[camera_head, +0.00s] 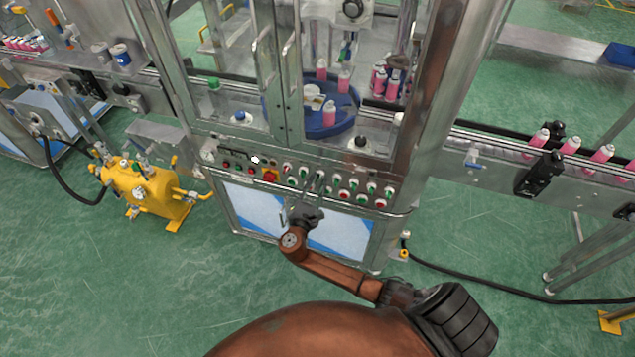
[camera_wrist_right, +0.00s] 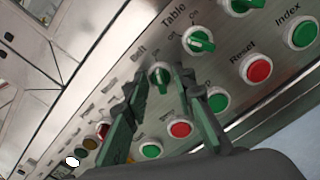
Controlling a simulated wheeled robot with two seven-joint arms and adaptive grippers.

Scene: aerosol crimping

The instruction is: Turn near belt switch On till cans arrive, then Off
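The Belt switch (camera_wrist_right: 160,77) is a green knob on the steel control panel, below its "Belt" label in the right wrist view. My right gripper (camera_wrist_right: 160,80) has its two fingers apart, one on each side of this knob; contact cannot be made out. In the head view my right gripper (camera_head: 316,182) reaches up to the panel's middle. Which setting the knob points to cannot be told. Pink cans (camera_head: 329,113) stand on the blue turntable behind the glass. More pink cans (camera_head: 571,146) are on the right belt. My left gripper is not in view.
The Table switch (camera_wrist_right: 199,41), red Reset button (camera_wrist_right: 256,69) and Index button (camera_wrist_right: 301,33) are close by on the panel. Several cans (camera_head: 24,43) stand on the far-left conveyor. A yellow tank (camera_head: 143,190) stands on the floor at left.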

